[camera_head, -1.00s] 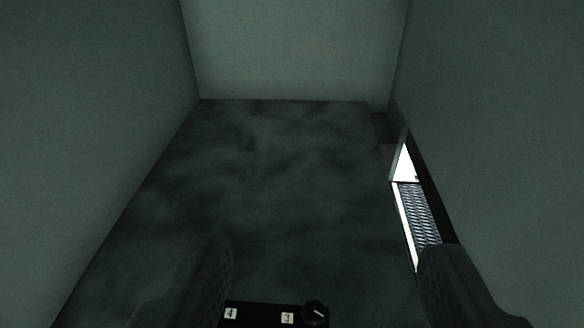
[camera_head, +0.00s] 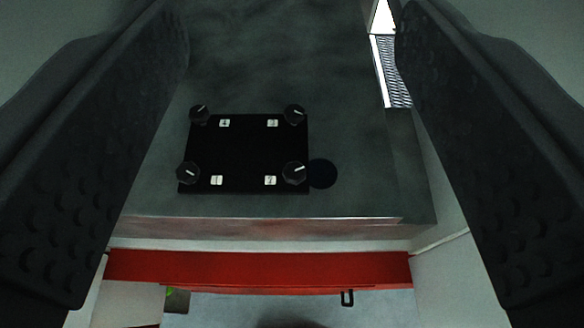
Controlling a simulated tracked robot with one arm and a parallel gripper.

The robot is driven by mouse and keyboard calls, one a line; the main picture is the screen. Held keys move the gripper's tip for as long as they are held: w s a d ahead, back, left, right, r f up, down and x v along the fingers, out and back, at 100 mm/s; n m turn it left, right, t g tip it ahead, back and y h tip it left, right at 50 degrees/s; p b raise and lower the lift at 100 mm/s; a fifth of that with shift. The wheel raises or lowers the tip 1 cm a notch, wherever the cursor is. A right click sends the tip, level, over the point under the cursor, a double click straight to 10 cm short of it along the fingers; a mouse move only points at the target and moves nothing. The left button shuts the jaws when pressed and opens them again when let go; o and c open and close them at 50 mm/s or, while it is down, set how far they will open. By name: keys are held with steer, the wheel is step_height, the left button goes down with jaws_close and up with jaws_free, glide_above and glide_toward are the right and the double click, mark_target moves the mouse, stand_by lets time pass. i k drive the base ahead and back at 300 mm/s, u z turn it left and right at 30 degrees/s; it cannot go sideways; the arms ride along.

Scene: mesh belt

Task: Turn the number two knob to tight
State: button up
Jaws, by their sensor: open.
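A black panel (camera_head: 245,152) lies on the dark grey surface in the middle of the camera view, with a round black knob at each corner. Each knob has a white pointer line. The lower-right knob (camera_head: 293,173) is beside a small white label (camera_head: 270,181) that looks like a 2, though the print is tiny. Its pointer slants up to the right. My gripper (camera_head: 292,45) is open and empty. Its two dark fingers frame the panel left and right, and neither appears to touch a knob.
The other knobs are upper left (camera_head: 199,115), upper right (camera_head: 295,114) and lower left (camera_head: 187,173). A dark round patch (camera_head: 323,173) lies right of the lower-right knob. A red bar (camera_head: 255,268) crosses below the surface's edge. A mesh strip (camera_head: 391,72) is at upper right.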

mark_target(294, 173)
steer(key=k, duration=1.3)
steer(key=u, duration=0.6)
steer(key=i, duration=1.8)
steer(key=z, duration=0.65)
